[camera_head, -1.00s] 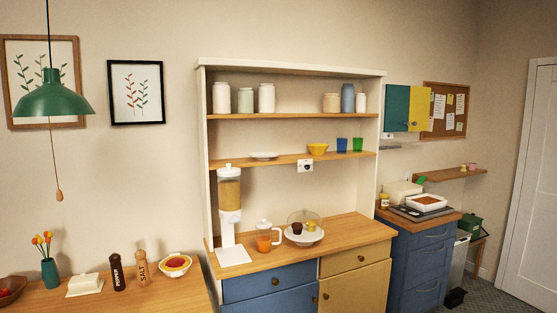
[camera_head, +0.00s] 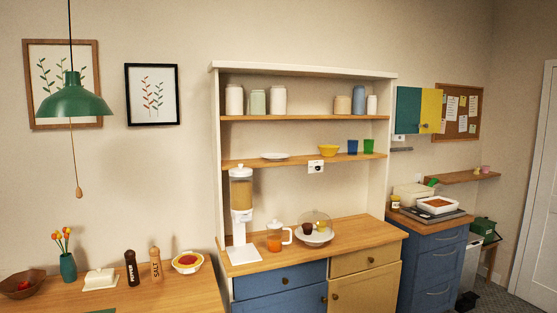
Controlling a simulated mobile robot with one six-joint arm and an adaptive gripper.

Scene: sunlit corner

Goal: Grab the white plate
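A white plate (camera_head: 274,156) lies flat on the middle shelf of the hutch, towards its left half. It is seen nearly edge-on, and nothing visible stands on it. A yellow bowl (camera_head: 329,151) stands to its right on the same shelf, with a small gap between them. My gripper does not show in this view.
Blue and green cups stand further right on that shelf (camera_head: 240,162). Jars line the shelf above. A green lamp (camera_head: 75,102) hangs at left.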

